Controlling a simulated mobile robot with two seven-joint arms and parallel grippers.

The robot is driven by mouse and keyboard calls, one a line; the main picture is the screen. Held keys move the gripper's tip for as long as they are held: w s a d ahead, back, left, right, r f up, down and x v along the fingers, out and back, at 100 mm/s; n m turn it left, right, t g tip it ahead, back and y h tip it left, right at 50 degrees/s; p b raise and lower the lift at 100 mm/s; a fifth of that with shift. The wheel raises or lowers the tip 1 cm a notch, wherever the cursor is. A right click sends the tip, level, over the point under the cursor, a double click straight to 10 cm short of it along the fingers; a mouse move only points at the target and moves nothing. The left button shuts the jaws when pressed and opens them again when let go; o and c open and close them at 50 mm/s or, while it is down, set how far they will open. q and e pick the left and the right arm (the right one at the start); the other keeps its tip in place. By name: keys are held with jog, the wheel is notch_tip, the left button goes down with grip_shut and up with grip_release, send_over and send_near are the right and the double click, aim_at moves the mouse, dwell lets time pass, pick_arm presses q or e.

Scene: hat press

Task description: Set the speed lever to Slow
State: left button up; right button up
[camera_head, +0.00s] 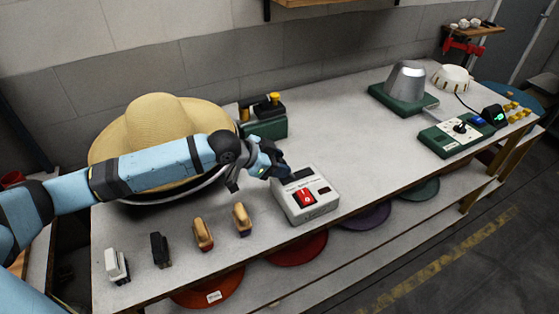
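A green control box (455,138) with a white top panel stands at the right part of the bench. A small black lever or knob (460,128) stands up from its panel; its labels are too small to read. A white box (306,196) with a red rocker switch (306,196) and a dark display stands at the front middle of the bench. My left gripper (272,168) hovers at the back left corner of this white box, far to the left of the green box. Whether its fingers are open or shut is unclear. My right gripper is not in view.
A straw hat (155,125) sits behind my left arm. A metal form on a green base (405,85) and a green device (265,125) stand at the back. Several brushes (203,234) line the front left. The bench between the white and green boxes is clear.

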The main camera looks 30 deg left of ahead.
pick_arm(q)
jog(key=shift+r, duration=0.15)
jog(key=shift+s+a+r, duration=0.2)
jog(key=v, duration=1.3)
jog(key=shift+s+f, duration=0.1)
jog(key=shift+f, duration=0.05)
